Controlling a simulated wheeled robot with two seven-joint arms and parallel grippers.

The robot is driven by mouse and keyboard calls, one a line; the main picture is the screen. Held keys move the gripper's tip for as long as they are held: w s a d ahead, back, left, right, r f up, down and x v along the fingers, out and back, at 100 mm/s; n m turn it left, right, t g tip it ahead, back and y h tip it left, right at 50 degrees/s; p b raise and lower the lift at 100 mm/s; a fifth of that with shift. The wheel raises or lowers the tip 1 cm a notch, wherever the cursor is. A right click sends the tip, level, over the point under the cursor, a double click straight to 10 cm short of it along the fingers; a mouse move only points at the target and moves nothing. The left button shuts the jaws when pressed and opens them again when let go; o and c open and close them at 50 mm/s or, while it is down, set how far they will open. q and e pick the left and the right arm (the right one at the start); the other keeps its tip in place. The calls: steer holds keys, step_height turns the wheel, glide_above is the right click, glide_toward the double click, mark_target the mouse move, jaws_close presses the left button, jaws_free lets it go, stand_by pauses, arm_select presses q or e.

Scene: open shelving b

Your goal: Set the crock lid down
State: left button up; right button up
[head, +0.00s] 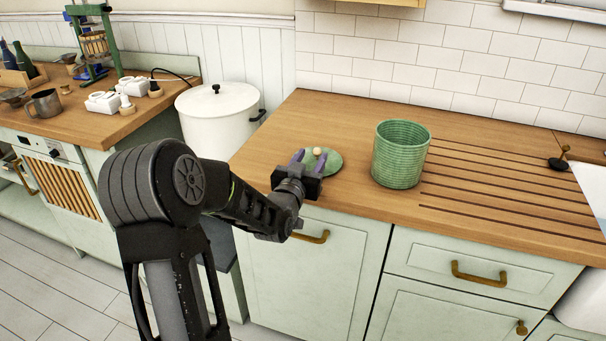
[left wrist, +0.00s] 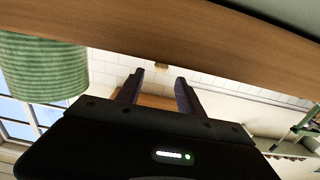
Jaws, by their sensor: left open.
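The crock lid (head: 331,164) is a green disc with a pale round knob, lying on the wooden counter near its front edge in the head view. My left gripper (head: 309,158) is open at the lid, its two purple-grey fingers apart near the knob and covering part of the disc. The open fingers also show in the left wrist view (left wrist: 158,82), where I cannot make out the lid clearly. The green ribbed crock (head: 400,157) stands upright and open to the right of the lid. It also shows in the left wrist view (left wrist: 42,68). My right gripper is out of view.
The wooden counter (head: 291,125) is clear behind the lid. Drainer grooves (head: 490,180) run right of the crock, toward a sink. A white lidded bin (head: 218,112) stands left of the counter. Another worktop (head: 125,122) at far left holds several small items.

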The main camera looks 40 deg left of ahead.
arm_select(q)
steer(key=v, duration=0.7)
steer(key=shift+b, duration=0.35)
steer(key=shift+o, duration=0.5)
